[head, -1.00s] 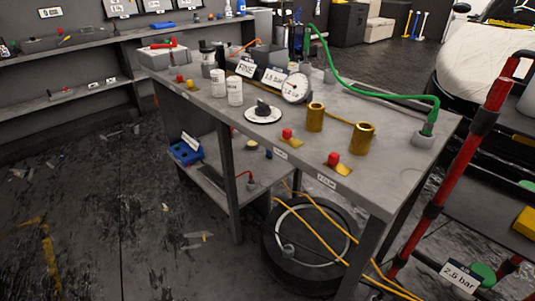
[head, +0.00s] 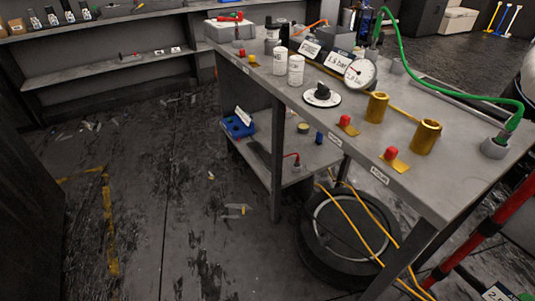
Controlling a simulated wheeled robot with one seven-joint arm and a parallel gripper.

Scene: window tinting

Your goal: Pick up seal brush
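I cannot pick out a seal brush for certain. The grey workbench (head: 330,118) holds two white canisters (head: 288,66), a round gauge (head: 359,74), a black knob on a white dial (head: 322,95), two brass cylinders (head: 401,121) and red knobs on brass plates (head: 347,122). On its lower shelf (head: 315,160) are a blue tray (head: 238,126), a small round tin (head: 303,128) and a thin red bent item (head: 292,159). These small items are too small to name surely. My gripper is in neither frame.
A black round drum or tyre (head: 335,235) and yellow hoses (head: 365,215) lie under the bench's right end. A red frame post (head: 480,235) stands at lower right. A wall shelf (head: 120,72) runs along the back. The floor left of the bench is mostly open, with scattered scraps (head: 238,210).

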